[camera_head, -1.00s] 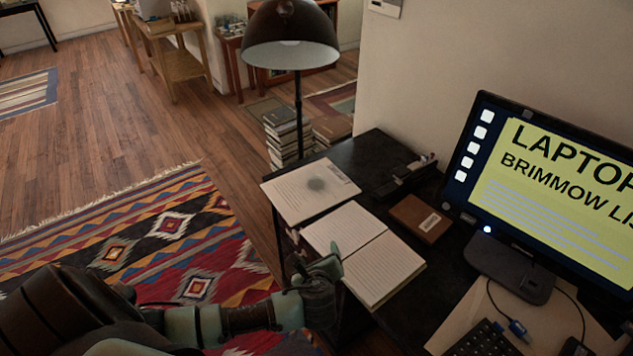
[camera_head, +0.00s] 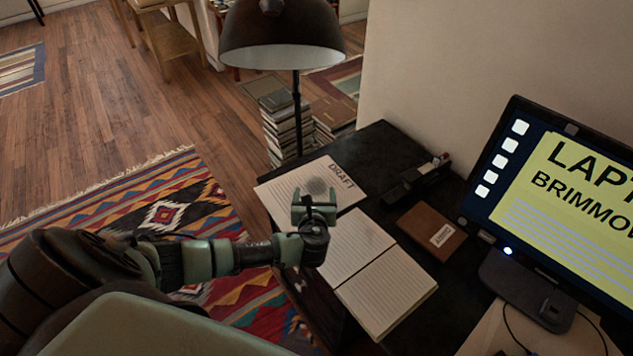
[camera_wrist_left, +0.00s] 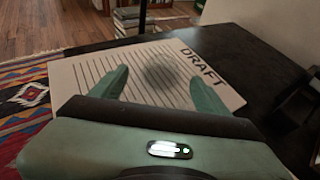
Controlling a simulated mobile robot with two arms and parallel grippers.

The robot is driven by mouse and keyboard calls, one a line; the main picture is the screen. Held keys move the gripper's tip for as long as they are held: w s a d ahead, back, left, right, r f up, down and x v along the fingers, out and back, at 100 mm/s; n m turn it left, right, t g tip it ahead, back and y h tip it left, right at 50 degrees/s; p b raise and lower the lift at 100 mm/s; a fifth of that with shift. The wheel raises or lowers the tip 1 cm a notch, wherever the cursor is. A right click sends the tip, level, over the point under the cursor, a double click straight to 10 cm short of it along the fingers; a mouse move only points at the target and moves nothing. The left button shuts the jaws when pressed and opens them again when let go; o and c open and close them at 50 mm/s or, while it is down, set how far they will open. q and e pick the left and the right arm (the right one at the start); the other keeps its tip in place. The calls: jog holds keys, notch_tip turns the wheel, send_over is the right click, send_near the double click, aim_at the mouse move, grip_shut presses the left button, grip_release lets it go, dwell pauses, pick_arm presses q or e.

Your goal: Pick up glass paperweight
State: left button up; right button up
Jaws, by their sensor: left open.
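A round, dark, smoky patch shows on the sheet marked DRAFT (camera_head: 285,192), at the desk's far left corner. It appears to be the glass paperweight (camera_head: 317,186), though its edges are too blurred to make out clearly. In the left wrist view the paperweight (camera_wrist_left: 166,77) shows ahead, between the lines of the two fingers. My left gripper (camera_head: 313,205) is open and empty, just on the near side of it, over the near edge of the sheet. In the wrist view the green fingers of the left gripper (camera_wrist_left: 162,88) stand wide apart. My right gripper is not in view.
An open notebook (camera_head: 385,290) lies just nearer, and a brown labelled book (camera_head: 432,229) to its right. A black holder (camera_head: 415,180) and a monitor (camera_head: 570,190) stand on the dark desk (camera_head: 375,150). A floor lamp (camera_head: 282,35) rises beyond the desk, beside stacked books (camera_head: 283,125).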

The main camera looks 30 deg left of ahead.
aim_at(316, 187)
pick_arm(q)
jog(key=shift+x, duration=1.15)
jog(key=x, duration=0.2)
jog(key=shift+w+f, duration=0.15)
jog(key=shift+w, duration=0.25)
jog(key=shift+c, duration=1.2)
jog(key=c, duration=0.6)
grip_shut()
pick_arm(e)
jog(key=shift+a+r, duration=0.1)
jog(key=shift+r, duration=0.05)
